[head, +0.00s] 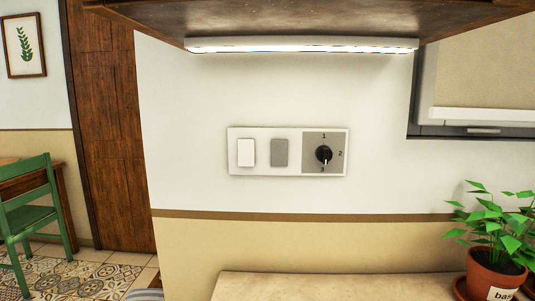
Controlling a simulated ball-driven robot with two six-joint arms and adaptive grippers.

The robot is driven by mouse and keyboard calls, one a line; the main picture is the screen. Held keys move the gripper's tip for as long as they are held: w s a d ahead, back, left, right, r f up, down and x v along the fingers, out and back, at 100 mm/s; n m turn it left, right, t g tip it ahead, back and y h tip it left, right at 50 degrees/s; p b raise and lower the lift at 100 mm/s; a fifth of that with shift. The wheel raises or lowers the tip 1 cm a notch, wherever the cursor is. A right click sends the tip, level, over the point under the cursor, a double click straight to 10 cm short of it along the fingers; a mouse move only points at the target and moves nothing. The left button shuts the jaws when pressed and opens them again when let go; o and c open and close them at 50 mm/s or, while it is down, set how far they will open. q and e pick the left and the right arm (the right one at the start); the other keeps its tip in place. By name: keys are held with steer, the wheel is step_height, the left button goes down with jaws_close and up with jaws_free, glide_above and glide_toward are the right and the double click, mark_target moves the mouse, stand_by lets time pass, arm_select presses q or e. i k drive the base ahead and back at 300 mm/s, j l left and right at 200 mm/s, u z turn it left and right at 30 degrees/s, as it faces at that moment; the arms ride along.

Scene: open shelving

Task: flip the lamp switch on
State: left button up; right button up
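A white wall panel (262,170) is mounted at the middle of the head view. It carries a white rocker switch (246,153) on the left, a grey rocker switch (280,153) in the middle and a black rotary knob (323,154) on a grey plate at the right. The knob plate is marked 1, 2 and 3, and the knob's white mark points down toward 3. A long lamp (300,45) under the wooden shelf above glows bright white. Neither of my grippers is in view.
A wooden surface (330,287) lies below the panel. A potted plant (492,275) stands at the right. The wooden shelf (300,18) overhangs the panel. A green chair (30,210) is at the far left. The wall around the panel is clear.

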mark_target(246, 146)
steer(key=k+l+z, duration=0.2)
steer(key=k, duration=0.25)
steer(key=k+l+z, duration=0.25)
steer(key=k+l, duration=0.1)
steer(key=k, duration=0.1)
